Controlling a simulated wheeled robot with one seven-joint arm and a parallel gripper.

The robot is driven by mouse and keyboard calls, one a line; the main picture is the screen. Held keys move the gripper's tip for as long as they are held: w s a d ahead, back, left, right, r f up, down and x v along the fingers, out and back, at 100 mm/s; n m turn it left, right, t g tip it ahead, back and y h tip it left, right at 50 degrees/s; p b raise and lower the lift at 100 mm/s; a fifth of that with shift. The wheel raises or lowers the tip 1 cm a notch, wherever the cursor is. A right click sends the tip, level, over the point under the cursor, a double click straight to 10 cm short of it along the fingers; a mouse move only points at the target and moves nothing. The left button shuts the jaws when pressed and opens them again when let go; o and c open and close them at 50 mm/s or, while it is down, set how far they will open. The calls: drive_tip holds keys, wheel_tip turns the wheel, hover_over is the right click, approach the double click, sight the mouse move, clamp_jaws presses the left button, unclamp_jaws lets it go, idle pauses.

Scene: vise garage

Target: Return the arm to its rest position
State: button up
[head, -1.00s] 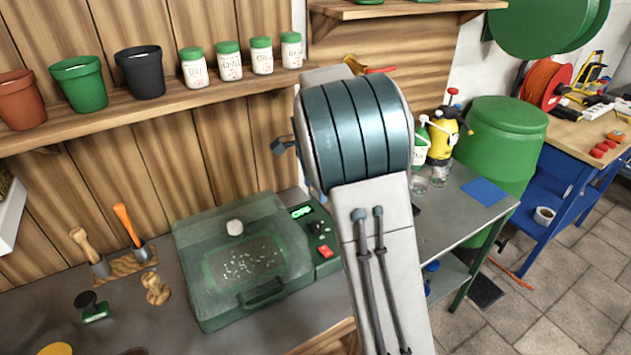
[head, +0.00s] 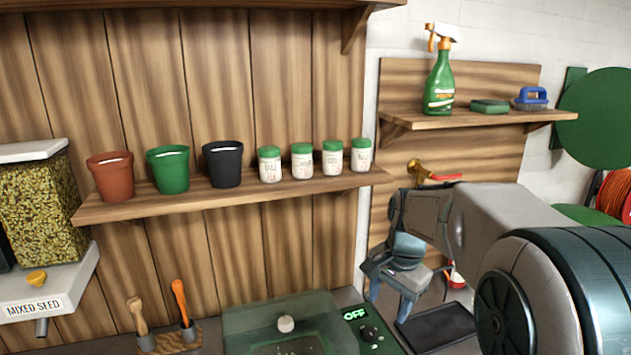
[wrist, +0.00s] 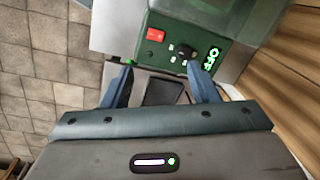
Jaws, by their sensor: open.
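My gripper (head: 396,300) points downward at the lower right of the head view, in front of the wooden backboard and over a dark tray. Its two blue fingers are apart and nothing shows between them. In the wrist view my gripper (wrist: 162,85) is also open and empty, with the fingers on either side of a dark tray (wrist: 163,92). My arm reaches in from the right of the head view, bent over the bench.
A green machine (head: 285,325) with a clear lid and a control panel reading OFF (head: 355,314) stands left of my gripper. A brass tap (head: 420,172) with a red handle is behind my arm. A shelf (head: 230,200) holds pots and several jars. A spray bottle (head: 439,85) stands on the upper right shelf.

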drive_tip(key=s+f+n+t+h, duration=0.1)
drive_tip(key=s+n, duration=0.8)
drive_tip(key=s, duration=0.9)
drive_tip(key=shift+s+a+f+n+t, duration=0.2)
drive_tip(key=shift+s+n+t, duration=0.15)
drive_tip(key=shift+t, duration=0.35)
